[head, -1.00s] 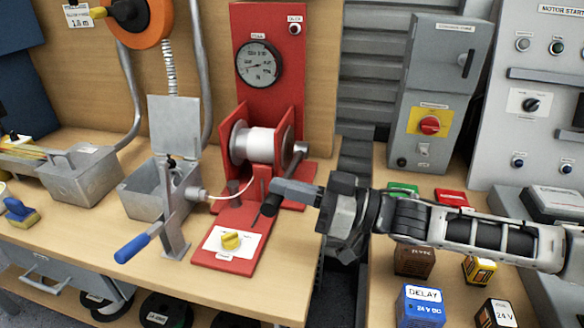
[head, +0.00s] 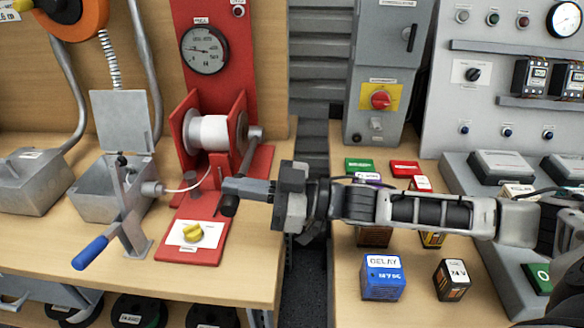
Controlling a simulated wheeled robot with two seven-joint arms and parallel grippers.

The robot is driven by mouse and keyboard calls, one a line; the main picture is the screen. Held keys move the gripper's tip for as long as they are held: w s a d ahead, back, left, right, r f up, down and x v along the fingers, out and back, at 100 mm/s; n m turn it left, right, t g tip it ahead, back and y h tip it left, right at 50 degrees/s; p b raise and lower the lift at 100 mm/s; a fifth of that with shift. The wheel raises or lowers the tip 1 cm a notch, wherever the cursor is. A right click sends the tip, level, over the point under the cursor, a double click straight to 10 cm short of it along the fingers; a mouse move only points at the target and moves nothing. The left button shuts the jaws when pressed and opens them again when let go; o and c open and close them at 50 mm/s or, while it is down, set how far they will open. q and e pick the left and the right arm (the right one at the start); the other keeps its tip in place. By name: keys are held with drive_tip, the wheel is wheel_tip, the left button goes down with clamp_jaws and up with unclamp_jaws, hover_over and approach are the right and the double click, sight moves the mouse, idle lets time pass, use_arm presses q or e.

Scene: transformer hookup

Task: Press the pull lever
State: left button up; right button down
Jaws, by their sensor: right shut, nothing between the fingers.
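A lever with a blue handle (head: 90,253) is on a grey metal stand (head: 132,220) at the left bench's front; its handle slopes down to the left. My right gripper (head: 229,198) is shut and empty. It appears over the red base, right of the lever and apart from it, near the yellow knob (head: 193,232) on its white plate. A red winch stand with a white drum (head: 214,133) rises behind the gripper. My left gripper is not in view.
An open grey box (head: 105,190) stands behind the lever. A gauge (head: 204,50) is on the red panel. A gap separates the benches. The right bench holds a blue delay box (head: 382,277), other small boxes and a grey cabinet with a red switch (head: 381,99).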

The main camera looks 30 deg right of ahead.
use_arm(q)
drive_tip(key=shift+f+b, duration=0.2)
drive_tip(key=shift+b, duration=0.55)
use_arm(e)
drive_tip(key=r+v, duration=0.1)
drive_tip(key=v, duration=0.8)
drive_tip(key=shift+s+d+f, duration=0.2)
drive_tip(key=shift+s+d, duration=0.1)
drive_tip(key=shift+s, duration=0.05)
drive_tip(key=shift+r, duration=0.1)
